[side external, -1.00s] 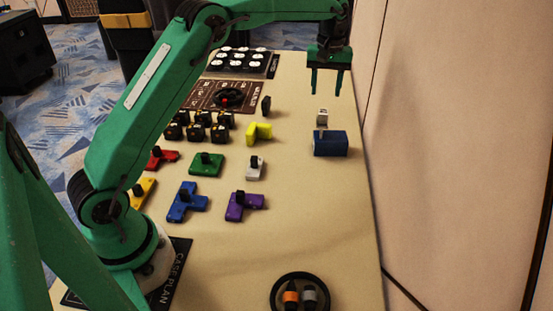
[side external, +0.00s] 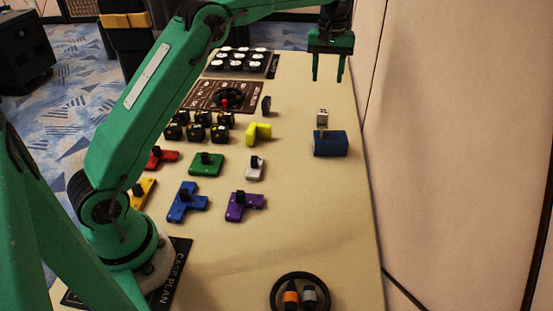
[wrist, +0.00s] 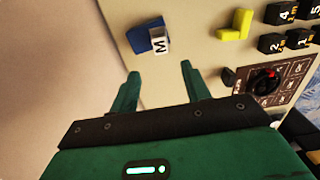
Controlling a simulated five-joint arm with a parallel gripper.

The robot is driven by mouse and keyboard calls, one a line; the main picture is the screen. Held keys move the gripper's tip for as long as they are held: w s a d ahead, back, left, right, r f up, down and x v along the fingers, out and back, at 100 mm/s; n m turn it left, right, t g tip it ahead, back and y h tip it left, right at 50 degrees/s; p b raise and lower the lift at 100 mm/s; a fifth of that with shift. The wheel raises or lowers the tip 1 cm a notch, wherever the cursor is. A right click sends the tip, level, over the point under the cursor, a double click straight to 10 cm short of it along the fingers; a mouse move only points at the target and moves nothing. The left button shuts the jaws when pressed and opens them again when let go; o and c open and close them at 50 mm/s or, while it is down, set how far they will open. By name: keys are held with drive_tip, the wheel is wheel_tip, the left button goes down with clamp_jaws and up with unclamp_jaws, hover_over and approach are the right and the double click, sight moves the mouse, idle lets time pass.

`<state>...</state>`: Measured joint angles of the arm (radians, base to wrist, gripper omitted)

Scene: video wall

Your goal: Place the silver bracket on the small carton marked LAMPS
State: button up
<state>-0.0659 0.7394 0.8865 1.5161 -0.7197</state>
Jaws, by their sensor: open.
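My gripper (side external: 328,76) is open and empty. It hangs in the air above and behind a blue box (side external: 330,146) at the table's right. In the wrist view the open fingers (wrist: 160,72) point toward that box. A pale grey piece with a black knob (side external: 254,172) lies mid-table and may be the silver bracket; I cannot be sure. No LAMPS lettering is legible, so I cannot tell which thing is the carton.
Yellow (side external: 259,133), green (side external: 206,168), blue (side external: 184,205) and purple (side external: 240,208) pieces lie to the left. Several black blocks (side external: 197,128) stand behind them. A round dark tray (side external: 298,275) is at the front. A wall (side external: 450,150) runs along the right.

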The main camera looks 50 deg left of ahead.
drive_tip(key=shift+r, duration=0.1)
drive_tip(key=s+d+r+m+t, duration=0.1)
drive_tip(key=s+r+m+t, duration=0.1)
drive_tip(key=s+r, duration=0.5)
drive_tip(key=s+d+r+m+t, duration=0.1)
drive_tip(key=s+d+r+m, duration=0.15)
drive_tip(key=s, duration=0.85)
drive_tip(key=s+f+m+t, duration=0.1)
drive_tip(key=s+f, duration=0.3)
drive_tip(key=s, duration=0.5)
drive_tip(key=s+f+m+t, duration=0.1)
drive_tip(key=s+f+m, duration=0.2)
drive_tip(key=s, duration=0.6)
drive_tip(key=shift+s+d+f+t, duration=0.2)
drive_tip(key=shift+s+f+t, duration=0.1)
drive_tip(key=shift+f, duration=0.15)
